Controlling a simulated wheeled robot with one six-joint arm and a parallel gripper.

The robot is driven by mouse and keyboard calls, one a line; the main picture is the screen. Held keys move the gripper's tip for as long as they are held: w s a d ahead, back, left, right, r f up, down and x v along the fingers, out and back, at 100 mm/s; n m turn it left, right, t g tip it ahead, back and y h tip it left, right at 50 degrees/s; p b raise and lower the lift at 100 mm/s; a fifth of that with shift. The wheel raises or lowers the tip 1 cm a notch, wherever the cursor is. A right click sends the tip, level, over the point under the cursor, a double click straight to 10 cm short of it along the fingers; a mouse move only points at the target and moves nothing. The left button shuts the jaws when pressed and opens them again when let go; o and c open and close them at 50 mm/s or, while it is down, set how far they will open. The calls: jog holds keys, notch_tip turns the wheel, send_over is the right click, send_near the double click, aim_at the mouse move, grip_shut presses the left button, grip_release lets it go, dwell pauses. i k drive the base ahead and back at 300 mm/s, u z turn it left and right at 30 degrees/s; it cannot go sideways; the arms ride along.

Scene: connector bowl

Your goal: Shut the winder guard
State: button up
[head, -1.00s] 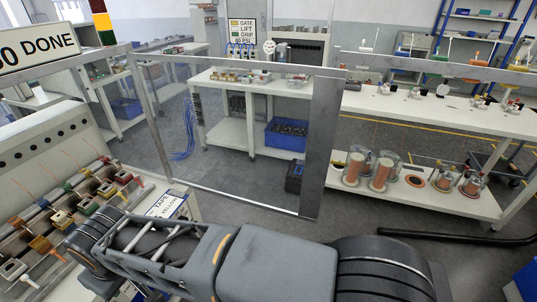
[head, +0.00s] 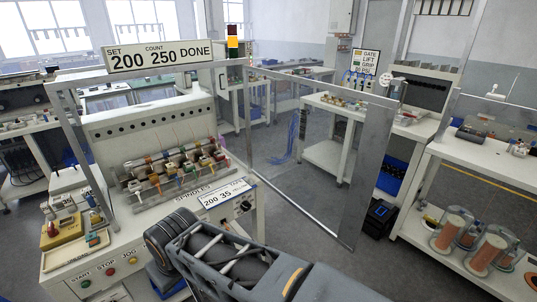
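The winder (head: 120,228) stands at left in the head view, with a row of spindles and coloured bobbins. Its guard (head: 320,150), a clear panel in a grey metal frame, is swung open to the right of the machine. The guard's wide free-edge bar (head: 370,170) stands out over the floor at the right. My arm crosses the lower middle of the view, in front of the machine and below the guard. My gripper is not seen in this view.
A sign reading 200 250 DONE (head: 158,56) tops the winder. Start, stop and jog buttons (head: 109,270) are on its front. A bench with copper wire spools (head: 452,230) stands at right. Grey floor (head: 310,228) lies open under the guard.

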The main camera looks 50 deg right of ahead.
aim_at(381, 112)
jog(key=u, duration=2.4)
jog(key=k, duration=2.6)
jog(key=z, duration=3.4)
jog(key=k, duration=0.3)
jog(key=u, duration=1.75)
